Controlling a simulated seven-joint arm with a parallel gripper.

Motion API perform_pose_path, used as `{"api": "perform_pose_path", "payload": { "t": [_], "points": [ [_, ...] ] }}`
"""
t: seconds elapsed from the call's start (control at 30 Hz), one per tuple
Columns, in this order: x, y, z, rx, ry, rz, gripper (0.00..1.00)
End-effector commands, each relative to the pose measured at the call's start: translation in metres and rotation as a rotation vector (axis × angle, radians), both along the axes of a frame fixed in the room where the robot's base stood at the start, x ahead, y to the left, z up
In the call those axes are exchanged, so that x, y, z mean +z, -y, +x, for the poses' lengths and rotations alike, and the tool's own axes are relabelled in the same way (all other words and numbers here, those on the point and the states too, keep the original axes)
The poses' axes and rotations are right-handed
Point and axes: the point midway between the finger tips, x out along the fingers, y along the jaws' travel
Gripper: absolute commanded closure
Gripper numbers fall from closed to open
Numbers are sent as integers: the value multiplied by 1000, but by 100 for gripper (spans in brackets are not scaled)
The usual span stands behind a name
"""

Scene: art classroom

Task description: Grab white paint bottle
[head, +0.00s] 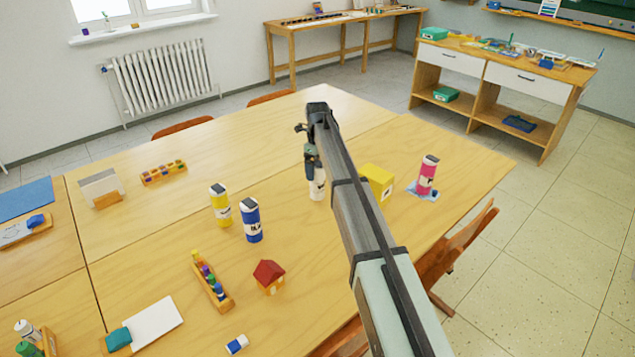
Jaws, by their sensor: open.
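In the head view, the white paint bottle (317,188) stands upright on the wooden table, just under the end of my arm. Its upper part is hidden behind my gripper (311,170). My gripper points down over the bottle and is open. The picture does not show clearly whether the fingers are around the bottle or just above it. The bottle appears to rest on the tabletop.
A blue bottle (251,220) and a yellow bottle (220,205) stand to the left. A yellow box (377,181) is close on the right, with a pink bottle (427,175) beyond. A small red-roofed house (269,277) lies nearer. The table behind is clear.

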Motion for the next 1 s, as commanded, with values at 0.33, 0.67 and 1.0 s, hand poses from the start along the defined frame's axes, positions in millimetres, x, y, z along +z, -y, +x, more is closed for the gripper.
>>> {"api": "perform_pose_path", "payload": {
  "t": [0.33,0.67,1.0],
  "points": [
    [-29,0,0,0,0,0,14],
    [-29,0,0,0,0,0,34],
    [-29,0,0,0,0,0,66]
  ]
}}
